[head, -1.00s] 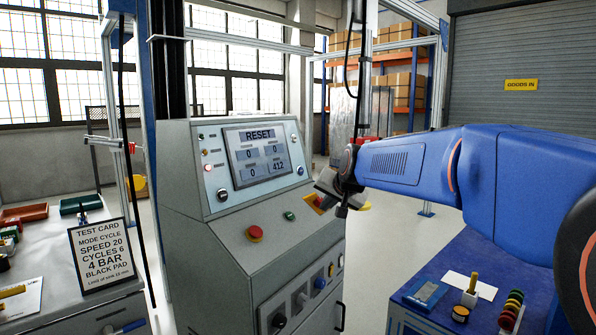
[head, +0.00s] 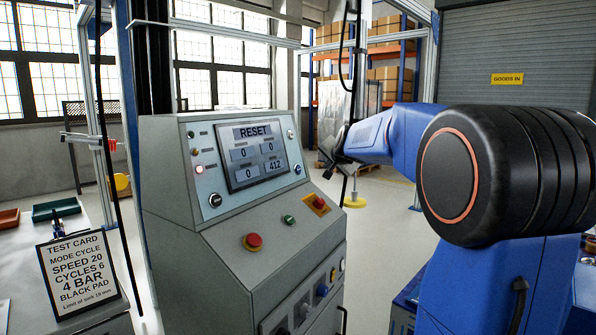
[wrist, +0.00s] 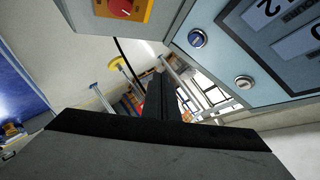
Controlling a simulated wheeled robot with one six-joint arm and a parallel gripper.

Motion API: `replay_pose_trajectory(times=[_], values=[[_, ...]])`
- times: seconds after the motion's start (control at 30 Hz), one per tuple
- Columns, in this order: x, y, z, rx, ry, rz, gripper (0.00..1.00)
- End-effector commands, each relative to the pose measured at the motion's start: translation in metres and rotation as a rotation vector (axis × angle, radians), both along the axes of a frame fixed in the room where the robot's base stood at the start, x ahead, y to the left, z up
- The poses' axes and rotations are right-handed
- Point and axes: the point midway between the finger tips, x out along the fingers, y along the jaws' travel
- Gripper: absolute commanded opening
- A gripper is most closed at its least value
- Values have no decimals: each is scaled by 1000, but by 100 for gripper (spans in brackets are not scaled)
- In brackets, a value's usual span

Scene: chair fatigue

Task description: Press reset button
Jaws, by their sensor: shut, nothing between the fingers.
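The grey console has a screen (head: 257,154) reading RESET, with 0, 0, 0 and 412 below. A blue button (head: 298,168) sits on the panel's lower right and a white button (head: 290,134) above it. In the wrist view the blue button (wrist: 198,38) and white button (wrist: 243,82) are at the upper right. No reset label is legible on a button. My gripper (head: 329,173) is just right of the panel edge, shut and empty. In the wrist view its fingers (wrist: 160,98) are together, apart from both buttons.
A red mushroom button (head: 253,241), a green button (head: 289,220) and a red knob on a yellow plate (head: 319,203) are on the console's sloped top. The knob is close below my gripper. A test card (head: 82,274) stands at left.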

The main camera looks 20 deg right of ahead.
Motion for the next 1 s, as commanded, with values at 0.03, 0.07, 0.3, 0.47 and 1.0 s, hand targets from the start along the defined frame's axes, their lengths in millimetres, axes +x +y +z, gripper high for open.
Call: replay_pose_trajectory(times=[0.03,0.07,0.3,0.47,1.0], values=[[0,0,0,0,0,0,0],[0,0,0,0,0,0,0],[2,2,-1,0,1,1,0],[13,8,-5,-1,2,2,0],[62,39,-19,-1,2,2,0]])
